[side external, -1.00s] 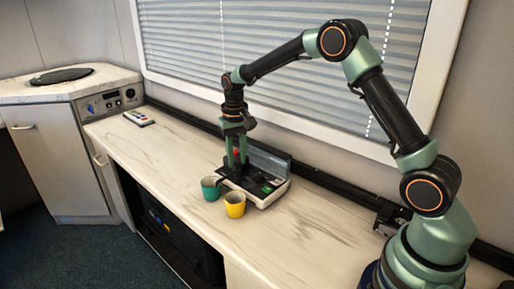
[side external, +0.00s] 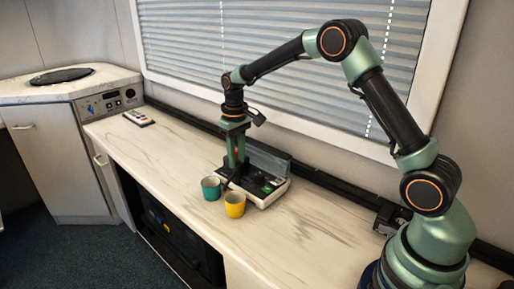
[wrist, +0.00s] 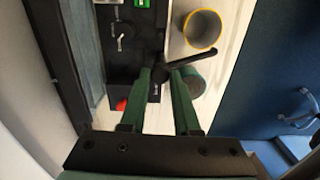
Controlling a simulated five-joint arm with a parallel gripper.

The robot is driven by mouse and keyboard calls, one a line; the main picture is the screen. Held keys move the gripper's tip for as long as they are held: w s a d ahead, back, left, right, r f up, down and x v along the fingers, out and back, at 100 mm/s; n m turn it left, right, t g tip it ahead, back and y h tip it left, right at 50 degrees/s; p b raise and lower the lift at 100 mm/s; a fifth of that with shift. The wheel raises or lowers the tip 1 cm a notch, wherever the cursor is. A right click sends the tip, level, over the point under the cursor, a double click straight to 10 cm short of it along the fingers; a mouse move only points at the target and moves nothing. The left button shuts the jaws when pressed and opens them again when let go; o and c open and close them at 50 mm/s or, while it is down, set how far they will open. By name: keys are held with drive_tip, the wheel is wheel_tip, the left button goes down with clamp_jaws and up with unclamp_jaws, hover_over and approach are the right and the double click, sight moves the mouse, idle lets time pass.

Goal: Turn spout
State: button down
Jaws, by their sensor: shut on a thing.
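My gripper (side external: 237,163) points down at the coffee machine (side external: 279,179) and is shut on the black spout. In the wrist view my gripper's green fingers (wrist: 168,78) close around the spout's pivot end. The spout (wrist: 193,57) is a dark bar reaching out from the fingers, and its free end lies between the two cups, close to the yellow one's rim. The yellow cup (side external: 235,205) stands in front of the machine; it also shows in the wrist view (wrist: 203,31). The teal cup (side external: 211,189) stands left of it, partly hidden by a finger in the wrist view (wrist: 196,84).
The machine has a red knob (wrist: 121,104), a metal lever (wrist: 121,38) and a green switch (wrist: 141,3). A remote (side external: 139,118) lies farther left on the counter (side external: 310,229). The window blinds and a black rail stand behind. The counter right of the machine is clear.

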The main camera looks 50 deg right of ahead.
drive_tip(key=shift+n, duration=1.7)
drive_tip(key=shift+r+n, duration=0.1)
drive_tip(key=shift+n, duration=0.2)
drive_tip(key=c, duration=0.6)
unclamp_jaws()
drive_tip(key=shift+c, duration=0.2)
wheel_tip(320, 180, up, 12)
drive_tip(key=shift+r, duration=0.1)
